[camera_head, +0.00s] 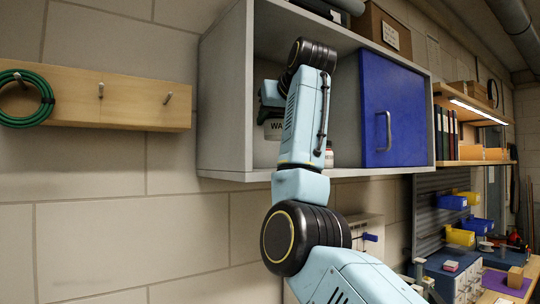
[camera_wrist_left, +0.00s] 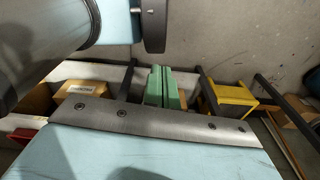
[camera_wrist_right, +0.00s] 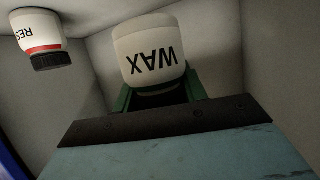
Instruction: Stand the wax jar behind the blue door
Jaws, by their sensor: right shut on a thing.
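The wax jar (camera_wrist_right: 150,50) is white with a dark lid and black WAX lettering. My left gripper (camera_wrist_left: 163,88) is shut and empty, away from the cabinet.
A second white jar with a red band and dark lid (camera_wrist_right: 42,38) stands in the cabinet (camera_head: 222,100), nearer the blue door. A wooden peg rail (camera_head: 125,98) with a green coil hangs at left. In the left wrist view, a yellow bin (camera_wrist_left: 230,98) is beside the gripper.

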